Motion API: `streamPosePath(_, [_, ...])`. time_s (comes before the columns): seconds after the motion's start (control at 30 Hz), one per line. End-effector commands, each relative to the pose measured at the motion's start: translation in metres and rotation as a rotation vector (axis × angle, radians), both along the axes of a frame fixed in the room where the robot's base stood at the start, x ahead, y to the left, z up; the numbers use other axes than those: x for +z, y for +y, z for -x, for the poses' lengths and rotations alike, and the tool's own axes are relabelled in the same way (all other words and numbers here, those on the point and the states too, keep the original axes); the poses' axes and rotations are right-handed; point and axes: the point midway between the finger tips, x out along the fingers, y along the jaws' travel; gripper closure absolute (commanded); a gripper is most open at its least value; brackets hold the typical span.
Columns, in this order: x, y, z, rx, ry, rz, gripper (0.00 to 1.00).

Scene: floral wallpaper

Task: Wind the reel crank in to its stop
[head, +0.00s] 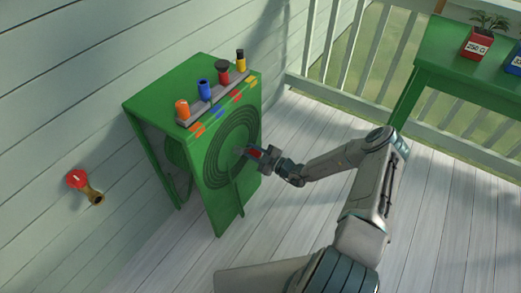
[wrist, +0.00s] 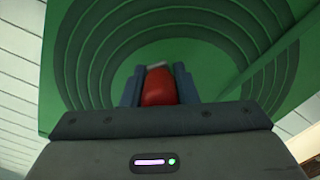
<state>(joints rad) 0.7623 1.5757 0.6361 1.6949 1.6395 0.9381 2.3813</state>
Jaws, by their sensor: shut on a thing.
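The green reel cabinet (head: 224,200) stands on the deck by the wall, with dark concentric rings (head: 229,150) on its front face. A red grip (wrist: 158,90), which looks like the reel crank's handle, sits between my two fingers in the wrist view, with a small pale grey piece at its far end. In the head view a bit of red (head: 254,153) shows at the jaws. My gripper (head: 250,153) is shut on this red grip, close in front of the ringed face. The crank's arm and its stop are not clearly visible.
Orange, blue, red and yellow items (head: 204,89) stand in a strip on the cabinet top. A red wall fitting (head: 77,180) with a brass-coloured spout is at left. A green table (head: 447,62) with potted plants is at upper right. Open deck lies right of the cabinet.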

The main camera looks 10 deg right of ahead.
Motion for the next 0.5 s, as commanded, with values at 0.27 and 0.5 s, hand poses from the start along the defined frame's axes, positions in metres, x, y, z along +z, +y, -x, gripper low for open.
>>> streamPosePath(0.27, [-0.0025,0.0006,0.0022,0.003,0.007,-0.001,1.0])
streamPosePath(0.5, [-0.0019,0.0006,0.0017,0.004,0.006,-0.001,0.52])
